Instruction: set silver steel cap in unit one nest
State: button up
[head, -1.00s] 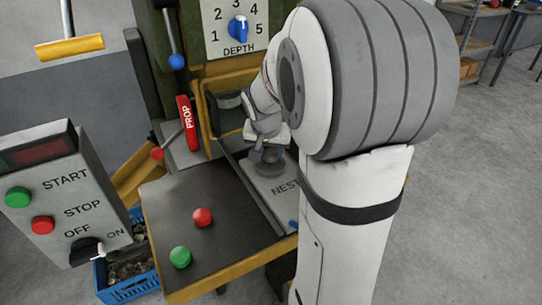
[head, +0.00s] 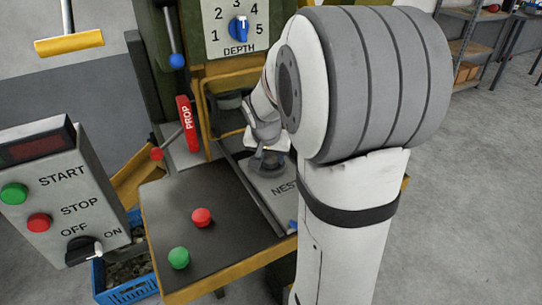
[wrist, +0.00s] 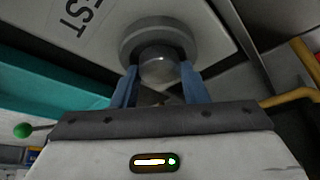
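The silver steel cap (wrist: 158,68) shows in the wrist view as a shiny rounded dome between my two blue fingertips. A round grey ring (wrist: 128,44) surrounds it; I cannot tell whether this is part of the cap or of the nest. My gripper (wrist: 158,84) has a finger against each side of the dome and looks shut on it. In the head view my gripper (head: 268,153) is low over the grey plate marked NEST (head: 284,188), at its far end. My wrist and arm hide part of the plate, and the cap's underside is hidden.
The dark table (head: 168,222) carries a red button (head: 202,217) and a green button (head: 179,258). The press with its depth dial (head: 239,28) stands behind, with a red PROP bar (head: 186,124) beside its opening. A control box (head: 70,195) is at left, above a blue crate (head: 128,292).

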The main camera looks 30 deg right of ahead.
jog(key=o, duration=0.3)
jog(key=shift+s+f, duration=0.3)
jog(key=shift+f, duration=0.25)
jog(key=shift+r+p, duration=0.3)
jog(key=w+p+v, duration=0.1)
jog(key=p+v, duration=0.2)
jog(key=v, duration=0.8)
jog(key=s+a+f+n+g+y, duration=0.1)
jog(key=s+a+f+n, duration=0.1)
jog(key=s+a, duration=0.3)
jog(key=s+a+f+n+g+y, duration=0.1)
jog(key=s+a+n, duration=0.4)
jog(key=s, duration=0.6)
jog(key=shift+a+f+n+y, duration=0.3)
jog(key=shift+a+f+y, duration=0.1)
jog(key=shift+a+f, duration=0.35)
